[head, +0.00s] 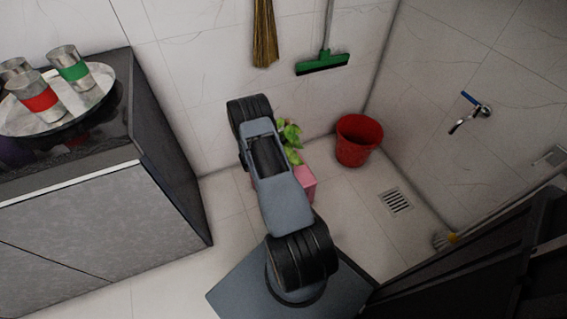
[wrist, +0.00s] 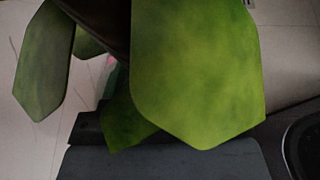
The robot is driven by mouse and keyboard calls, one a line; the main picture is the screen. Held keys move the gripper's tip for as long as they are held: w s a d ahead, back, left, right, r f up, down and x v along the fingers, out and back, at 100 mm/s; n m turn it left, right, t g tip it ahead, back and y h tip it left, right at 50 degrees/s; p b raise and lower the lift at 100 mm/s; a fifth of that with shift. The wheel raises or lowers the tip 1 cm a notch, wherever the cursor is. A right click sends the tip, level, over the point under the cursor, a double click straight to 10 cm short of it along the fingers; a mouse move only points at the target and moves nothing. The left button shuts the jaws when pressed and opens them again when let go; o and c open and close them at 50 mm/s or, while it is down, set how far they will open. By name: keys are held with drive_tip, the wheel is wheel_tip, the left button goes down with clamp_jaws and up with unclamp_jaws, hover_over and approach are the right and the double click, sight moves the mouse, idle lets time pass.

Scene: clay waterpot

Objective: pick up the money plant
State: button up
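The money plant (head: 291,138) stands on the floor near the back wall, with green leaves above a pink pot (head: 307,181). My arm covers much of it in the head view. In the wrist view its leaves (wrist: 195,70) are very close to the camera and fill the middle. A small patch of pink shows between them. Grey and dark parts that look like my gripper or wrist (wrist: 160,163) lie along the bottom, under the leaves. My fingertips cannot be made out in either view, so their opening and any contact are hidden.
A red bucket (head: 358,141) stands right of the plant, near the corner. A floor drain (head: 396,201) lies further right. A green squeegee (head: 322,64) and a broom (head: 264,35) hang behind.

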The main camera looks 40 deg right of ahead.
clamp_jaws()
idle(1.3)
